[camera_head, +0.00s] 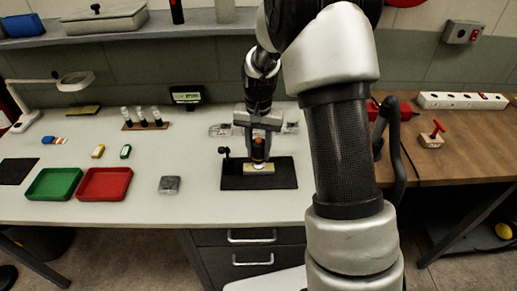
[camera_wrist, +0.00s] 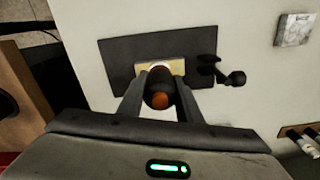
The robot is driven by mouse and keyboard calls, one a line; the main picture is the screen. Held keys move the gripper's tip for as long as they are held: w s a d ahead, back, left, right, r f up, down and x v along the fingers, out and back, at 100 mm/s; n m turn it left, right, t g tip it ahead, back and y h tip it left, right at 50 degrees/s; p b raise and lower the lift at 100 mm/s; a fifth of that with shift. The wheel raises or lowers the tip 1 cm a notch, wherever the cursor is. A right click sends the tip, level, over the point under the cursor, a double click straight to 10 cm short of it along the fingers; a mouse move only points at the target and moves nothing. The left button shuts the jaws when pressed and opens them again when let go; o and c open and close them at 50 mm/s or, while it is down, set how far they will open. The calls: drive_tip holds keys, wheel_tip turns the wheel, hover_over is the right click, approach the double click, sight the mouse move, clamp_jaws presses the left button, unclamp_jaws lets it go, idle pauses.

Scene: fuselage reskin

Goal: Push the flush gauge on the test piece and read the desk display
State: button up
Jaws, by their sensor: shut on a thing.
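My gripper (camera_head: 259,143) is shut on the flush gauge (camera_head: 258,155), a dark upright body with an orange top. The gauge also shows between the two fingers in the wrist view (camera_wrist: 159,100). The gauge stands over the pale yellowish test piece (camera_head: 259,169), which lies on a black mat (camera_head: 231,182). Whether the gauge's foot touches the test piece I cannot tell. The desk display (camera_head: 187,96) is a small black box with green marks at the back of the bench; its text is too small to read.
A small black clamp or knob (camera_wrist: 232,77) stands at the mat's edge. A grey block (camera_head: 169,185), a red tray (camera_head: 104,184) and a green tray (camera_head: 54,184) lie to the left. Bottles stand in a rack (camera_head: 145,125). The bench front between block and mat is clear.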

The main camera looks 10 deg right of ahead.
sight(259, 138)
drive_tip(key=shift+f, duration=0.4)
idle(1.0)
drive_tip(key=shift+r+p, duration=2.4)
drive_tip(key=shift+r, duration=1.15)
